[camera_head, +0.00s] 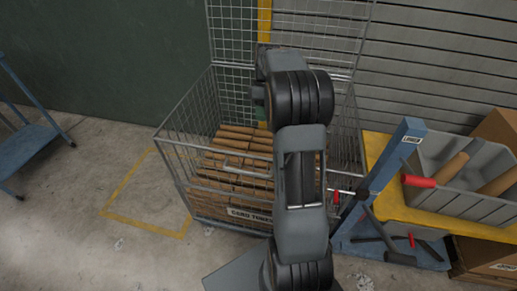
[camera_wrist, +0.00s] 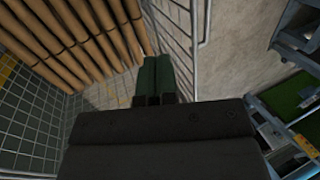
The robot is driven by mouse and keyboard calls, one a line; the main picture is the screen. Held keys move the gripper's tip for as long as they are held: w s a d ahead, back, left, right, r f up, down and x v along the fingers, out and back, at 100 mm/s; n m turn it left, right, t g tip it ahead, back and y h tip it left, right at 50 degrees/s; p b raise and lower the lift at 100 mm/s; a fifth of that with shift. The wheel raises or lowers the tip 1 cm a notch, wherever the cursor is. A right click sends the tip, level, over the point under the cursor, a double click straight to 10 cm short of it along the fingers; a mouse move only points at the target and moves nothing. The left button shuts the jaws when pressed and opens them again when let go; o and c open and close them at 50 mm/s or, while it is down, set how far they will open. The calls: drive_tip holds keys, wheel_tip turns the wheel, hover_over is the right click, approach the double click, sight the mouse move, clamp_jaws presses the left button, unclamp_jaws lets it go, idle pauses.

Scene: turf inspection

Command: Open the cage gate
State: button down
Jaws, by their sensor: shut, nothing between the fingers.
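A wire cage (camera_head: 178,160) stands on the floor in the middle of the head view, holding several brown tubes (camera_head: 238,134). Its front mesh side carries a label strip (camera_head: 250,215); I cannot tell which panel is the gate. My arm hangs across the cage and hides part of its front and right side. In the wrist view my gripper (camera_wrist: 158,78) has dark green fingers close together, with nothing between them. They are near the tubes (camera_wrist: 70,35) and a mesh panel with a pale rail (camera_wrist: 195,22). Contact with the mesh is unclear. In the head view the fingers are mostly hidden.
A blue-framed stand (camera_head: 397,165) and a yellow-topped bench with a grey bin (camera_head: 455,195) are close on the right. Cardboard boxes (camera_head: 495,128) are beyond. A blue trolley (camera_head: 32,145) stands far left. Floor with yellow lines (camera_head: 130,178) is clear left of the cage.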

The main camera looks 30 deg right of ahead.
drive_tip(key=s+a+f+b, duration=0.2)
drive_tip(key=s+a+f, duration=0.2)
drive_tip(key=f, duration=0.5)
drive_tip(key=shift+s+a+f, duration=0.3)
drive_tip(key=shift+s+f, duration=0.05)
drive_tip(key=shift+s, duration=0.25)
